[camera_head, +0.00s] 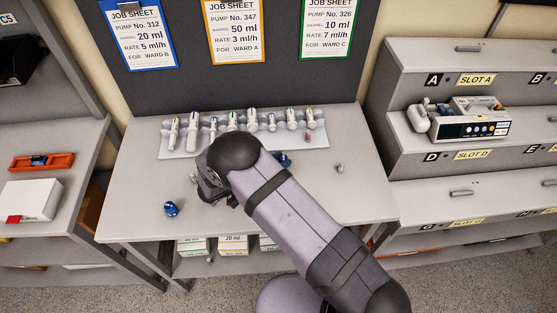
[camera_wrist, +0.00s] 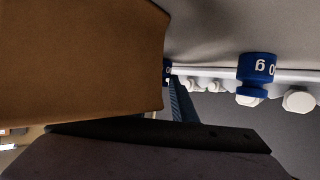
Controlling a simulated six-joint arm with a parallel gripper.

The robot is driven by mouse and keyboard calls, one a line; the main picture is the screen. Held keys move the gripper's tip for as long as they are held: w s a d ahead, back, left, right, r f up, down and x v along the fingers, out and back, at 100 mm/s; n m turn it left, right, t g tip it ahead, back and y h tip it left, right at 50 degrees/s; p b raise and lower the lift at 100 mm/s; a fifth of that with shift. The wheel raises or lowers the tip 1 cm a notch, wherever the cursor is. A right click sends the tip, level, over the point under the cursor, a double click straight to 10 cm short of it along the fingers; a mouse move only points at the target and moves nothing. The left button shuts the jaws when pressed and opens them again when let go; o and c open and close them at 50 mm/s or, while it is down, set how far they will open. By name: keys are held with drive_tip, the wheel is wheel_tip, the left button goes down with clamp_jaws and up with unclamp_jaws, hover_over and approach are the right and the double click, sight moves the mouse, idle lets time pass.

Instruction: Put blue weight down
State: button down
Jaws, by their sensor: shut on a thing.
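A blue weight (camera_head: 171,208) stands on the front left of the table (camera_head: 135,190), apart from my gripper. Another blue thing (camera_head: 283,160) shows partly behind my arm. My gripper (camera_head: 212,192) is low over the table, right of the front blue weight and mostly hidden by my arm. In the wrist view a blue weight (camera_wrist: 257,68) with upside-down white lettering ending in "0 g" stands clear of the fingers. A blue sliver (camera_wrist: 167,71) shows by the fingers. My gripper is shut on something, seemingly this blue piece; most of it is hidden.
A rack (camera_head: 180,145) with several syringes stands at the table's back. Small grey pieces (camera_head: 340,168) lie on the table. A pump (camera_head: 470,124) sits on the right shelf. An orange tray (camera_head: 42,162) and a white box (camera_head: 30,200) are on the left. The table's front left is mostly free.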

drive_tip(key=shift+f, duration=0.1)
drive_tip(key=c, duration=1.5)
unclamp_jaws()
drive_tip(key=shift+o, duration=0.2)
drive_tip(key=shift+s+a, duration=0.1)
drive_tip(key=b+v, duration=0.1)
drive_tip(key=v, duration=0.3)
drive_tip(key=b+v, duration=0.2)
drive_tip(key=v, duration=0.2)
drive_tip(key=b+v, duration=0.1)
drive_tip(key=v, duration=0.3)
drive_tip(key=shift+r+b, duration=0.25)
drive_tip(key=shift+b, duration=0.1)
